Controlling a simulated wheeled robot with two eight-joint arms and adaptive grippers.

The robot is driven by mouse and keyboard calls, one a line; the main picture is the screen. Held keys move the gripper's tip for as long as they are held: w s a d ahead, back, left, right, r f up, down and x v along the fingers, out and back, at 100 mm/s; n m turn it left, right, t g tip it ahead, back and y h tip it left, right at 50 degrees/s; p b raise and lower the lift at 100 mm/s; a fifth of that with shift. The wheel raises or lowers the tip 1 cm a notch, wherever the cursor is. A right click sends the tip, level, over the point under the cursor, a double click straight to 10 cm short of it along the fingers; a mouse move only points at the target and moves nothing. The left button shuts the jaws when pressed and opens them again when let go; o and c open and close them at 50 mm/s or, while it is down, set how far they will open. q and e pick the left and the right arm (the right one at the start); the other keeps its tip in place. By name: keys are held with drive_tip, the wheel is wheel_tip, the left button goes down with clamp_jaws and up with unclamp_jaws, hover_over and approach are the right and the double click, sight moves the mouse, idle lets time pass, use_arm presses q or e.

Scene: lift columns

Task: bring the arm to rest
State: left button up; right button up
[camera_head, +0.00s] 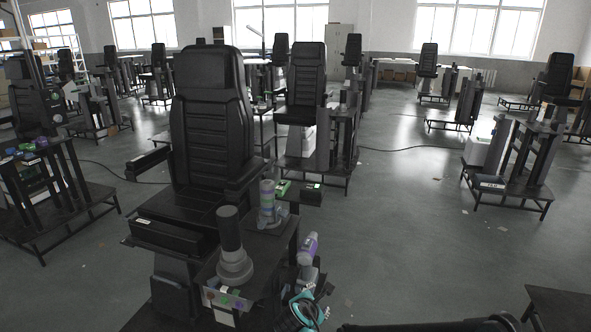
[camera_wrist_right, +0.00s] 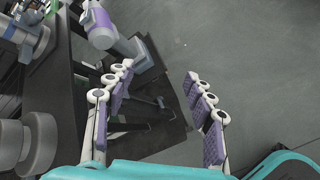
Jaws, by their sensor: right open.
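My right gripper (camera_wrist_right: 158,74) is open in the wrist view. Its two padded fingers stand apart with nothing between them, above dark frame parts and the grey floor. In the head view the teal right gripper (camera_head: 309,302) is at the bottom centre, just right of the near seat's console. Much of it is cut off by the picture's lower edge. My left gripper is in neither view.
A black operator seat (camera_head: 209,115) stands close ahead. Its console carries a dark joystick (camera_head: 234,250) and a banded upright cylinder (camera_head: 267,203). A lavender-and-white cylinder (camera_head: 308,248) is close beyond my right gripper. Open floor (camera_head: 410,235) lies to the right.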

drive_tip(key=s+d+r+m+g+y, duration=0.1)
drive_tip(key=s+d+r+m, duration=0.1)
drive_tip(key=s+d+m, duration=0.2)
drive_tip(key=s+d+r+m+y, duration=0.1)
drive_tip(key=s+d+r+m, duration=0.1)
drive_tip(key=s+m, duration=0.9)
drive_tip(key=s+d+r+m+g+y, duration=0.1)
drive_tip(key=s+d+r+m, duration=0.1)
drive_tip(key=s+d+m, duration=0.3)
drive_tip(key=s+m, duration=0.3)
drive_tip(key=s, duration=0.3)
drive_tip(key=shift+d+r+g+y, duration=0.3)
drive_tip(key=shift+r, duration=0.05)
